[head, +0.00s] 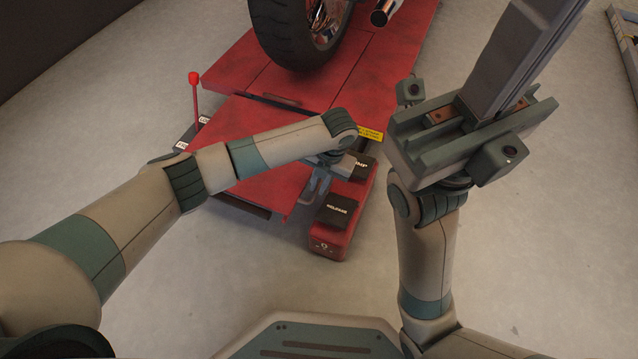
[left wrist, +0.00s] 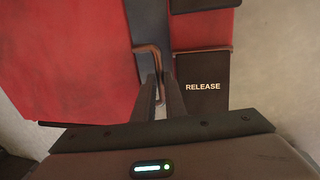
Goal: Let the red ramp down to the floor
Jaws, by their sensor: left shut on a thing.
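The red ramp (head: 250,140) extends from the near end of the red lift platform (head: 375,65) in the head view. Its near edge appears raised off the floor; its exact tilt is hard to judge. In the left wrist view the ramp (left wrist: 70,60) fills the left side. My left gripper (head: 320,188) is at the ramp's right edge. Its fingers (left wrist: 160,95) are shut on a copper-coloured bar handle (left wrist: 150,50), partly hidden between them. My right gripper (head: 540,35) is raised close to the head camera, away from the ramp, with its fingers together and nothing visible between them.
A red pedal box (head: 328,243) stands on the floor right of the ramp, with black pedals; the RELEASE pedal (left wrist: 203,85) is beside my left fingers. A motorcycle wheel (head: 295,30) rests on the platform. A red-knobbed lever (head: 194,80) stands left. Floor nearer me looks clear.

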